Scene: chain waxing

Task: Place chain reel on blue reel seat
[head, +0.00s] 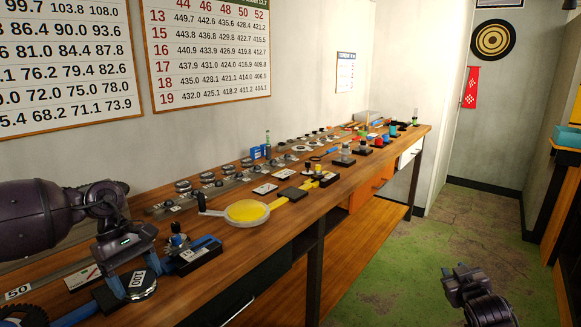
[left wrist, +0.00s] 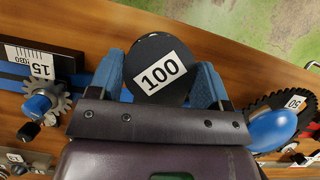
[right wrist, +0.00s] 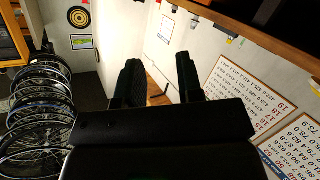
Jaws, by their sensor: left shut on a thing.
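My left gripper (head: 138,277) is shut on a black round piece marked 100 (left wrist: 158,66), over the near left of the bench. Its blue fingers grip the piece from both sides, with the label facing the wrist camera. I cannot tell for sure that this piece is the chain reel. A blue bar (left wrist: 88,80) runs behind the fingers; the piece hides its middle, and contact is unclear. No empty blue reel seat can be made out clearly. My right gripper (right wrist: 160,80) is open and empty, away from the bench; it shows at the lower right of the head view (head: 462,272).
A silver gear with a blue knob (left wrist: 40,104) and a black toothed wheel marked 50 (left wrist: 284,104) flank the held piece. A pan with a yellow disc (head: 247,211) lies further along. Several small parts line the bench's back; its front edge (head: 300,238) is mostly clear.

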